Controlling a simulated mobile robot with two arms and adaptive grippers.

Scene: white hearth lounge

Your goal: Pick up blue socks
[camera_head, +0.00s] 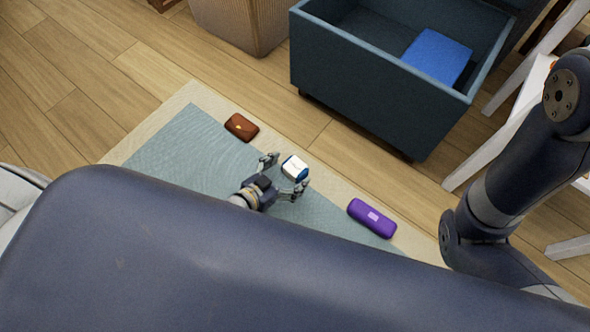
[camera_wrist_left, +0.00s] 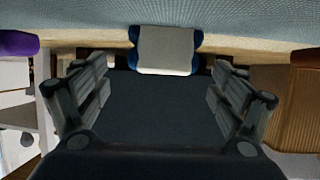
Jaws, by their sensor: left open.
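The blue socks (camera_head: 296,168) appear as a small bundle, blue with a white band or wrap, lying on the rug near its far edge. My left gripper (camera_head: 286,173) is open, low over the rug, with its fingers pointing toward the bundle and spread to either side of its near part. In the left wrist view the bundle (camera_wrist_left: 165,50), white in the middle with blue ends, sits ahead of and between the open fingers (camera_wrist_left: 165,95). I cannot tell whether a finger touches it. My right gripper is not in view.
On the rug (camera_head: 185,140), a brown pouch (camera_head: 241,127) lies to the left and a purple case (camera_head: 372,218) to the right. Beyond stand an open dark-teal storage box (camera_head: 365,95) holding a blue item (camera_head: 437,57), and a woven basket (camera_head: 243,22). White furniture (camera_head: 520,100) stands at right.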

